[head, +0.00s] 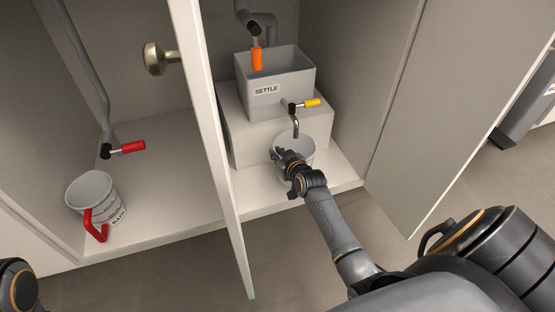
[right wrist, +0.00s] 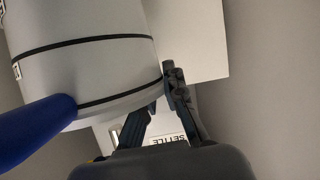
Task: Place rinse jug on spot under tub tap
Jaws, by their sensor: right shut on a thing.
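A white-grey jug (head: 307,150) stands or hangs close under the yellow-handled tap (head: 306,104) of the grey tub labelled SETTLE (head: 281,100). The spout (head: 296,128) points down over the jug's mouth. My right gripper (head: 281,154) is shut on the jug at its rim, on the near left side. In the right wrist view the jug (right wrist: 85,55) shows black bands and a blue handle (right wrist: 35,132). The spot and the jug's base are hidden in the head view, so I cannot tell whether it touches the shelf. My left gripper is out of view.
The tub stands on a white block (head: 245,145) in the cabinet. An open door (head: 213,130) divides it from the left bay, where a red-handled jug (head: 92,196) stands below a red tap (head: 126,149). Another door (head: 435,120) stands open on the right.

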